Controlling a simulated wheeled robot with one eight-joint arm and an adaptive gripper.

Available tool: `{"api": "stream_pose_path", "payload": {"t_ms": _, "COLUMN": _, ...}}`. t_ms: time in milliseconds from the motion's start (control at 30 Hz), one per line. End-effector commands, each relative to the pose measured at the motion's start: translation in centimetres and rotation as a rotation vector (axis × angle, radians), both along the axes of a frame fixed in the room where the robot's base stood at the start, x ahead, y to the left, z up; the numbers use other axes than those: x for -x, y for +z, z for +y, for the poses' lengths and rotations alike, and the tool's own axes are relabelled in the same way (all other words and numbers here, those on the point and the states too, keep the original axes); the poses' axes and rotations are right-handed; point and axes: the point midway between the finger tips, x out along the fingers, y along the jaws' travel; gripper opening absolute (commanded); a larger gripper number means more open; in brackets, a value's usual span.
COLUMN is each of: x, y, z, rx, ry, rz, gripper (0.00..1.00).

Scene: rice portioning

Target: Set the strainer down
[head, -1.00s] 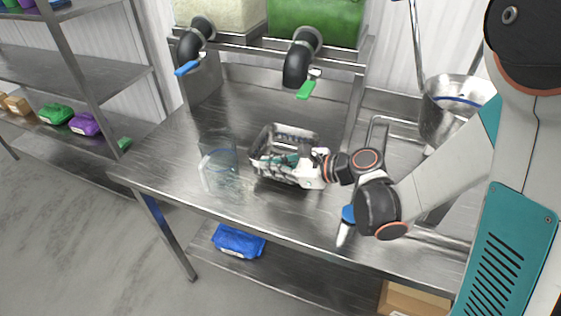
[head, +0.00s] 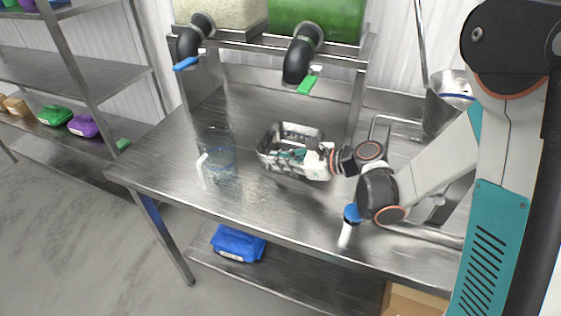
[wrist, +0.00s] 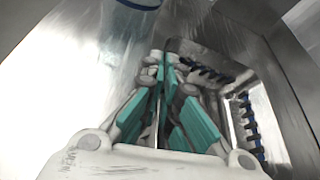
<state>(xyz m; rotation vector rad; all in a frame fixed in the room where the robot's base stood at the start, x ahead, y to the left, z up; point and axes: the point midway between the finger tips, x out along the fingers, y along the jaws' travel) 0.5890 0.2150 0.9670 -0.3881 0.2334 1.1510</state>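The strainer (head: 268,155) is a rectangular metal basket in the middle of the steel table in the head view. My gripper (head: 308,157) reaches it from the right, with its teal fingers at the basket's right side. In the wrist view, the gripper (wrist: 160,105) has its teal fingers closed on either side of a thin metal wall of the strainer (wrist: 236,100). The strainer looks roughly level. I cannot tell whether its bottom touches the table. The gripper and wrist hide part of its right end.
A clear container with a blue rim (head: 217,165) stands left of the strainer on the steel table (head: 160,150). Two dispenser spouts with a blue handle (head: 186,64) and a green handle (head: 308,85) hang behind. A metal bucket (head: 438,118) is at the right. The table's left front is clear.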

Motion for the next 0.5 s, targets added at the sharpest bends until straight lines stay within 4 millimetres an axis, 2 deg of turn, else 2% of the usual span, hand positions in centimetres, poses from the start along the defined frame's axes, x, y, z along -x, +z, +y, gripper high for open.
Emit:
{"api": "stream_pose_path", "payload": {"t_ms": 100, "x": 0.0, "y": -0.36, "z": 0.01, "rx": 0.0, "ry": 0.0, "rz": 0.0, "gripper": 0.0}}
{"api": "stream_pose_path", "payload": {"t_ms": 200, "x": 0.0, "y": -0.26, "z": 0.0, "rx": 0.0, "ry": 0.0, "rz": 0.0, "gripper": 0.23}}
{"api": "stream_pose_path", "payload": {"t_ms": 233, "x": 0.01, "y": -0.26, "z": 0.01, "rx": 0.0, "ry": 0.0, "rz": 0.0, "gripper": 0.25}}
{"api": "stream_pose_path", "payload": {"t_ms": 500, "x": 0.02, "y": -0.24, "z": 0.01, "rx": 0.0, "ry": 0.0, "rz": 0.0, "gripper": 0.25}}
